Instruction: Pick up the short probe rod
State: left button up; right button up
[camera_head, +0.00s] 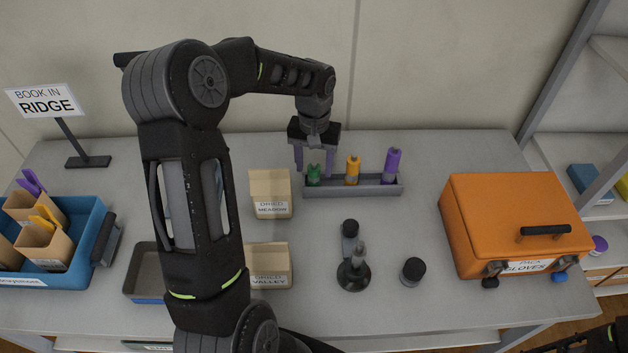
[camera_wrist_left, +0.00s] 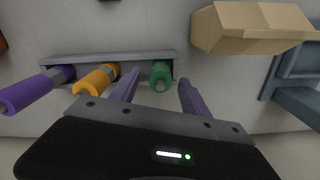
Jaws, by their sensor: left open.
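The short probe rod is the green one (camera_head: 314,174), the lowest of three rods standing in a grey rack (camera_head: 338,190) at the back of the table. It also shows in the left wrist view (camera_wrist_left: 160,75). An orange rod (camera_head: 352,169) and a taller purple rod (camera_head: 392,164) stand to its right in the head view. My left gripper (camera_head: 314,169) is open above the rack, its purple fingers to either side of the green rod. In the left wrist view, the rod appears between and just beyond the fingertips (camera_wrist_left: 158,88). Contact cannot be told.
Cardboard boxes (camera_head: 270,191) (camera_head: 270,265) stand left of and in front of the rack. A dark stand (camera_head: 354,275) and black-capped jar (camera_head: 412,271) are in front. An orange case (camera_head: 510,220) is right; a blue bin (camera_head: 85,245) and sign (camera_head: 45,101) are left.

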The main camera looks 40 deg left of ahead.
dwell(0.6)
pick_arm(q)
grip_shut()
dwell(0.4)
dwell(0.9)
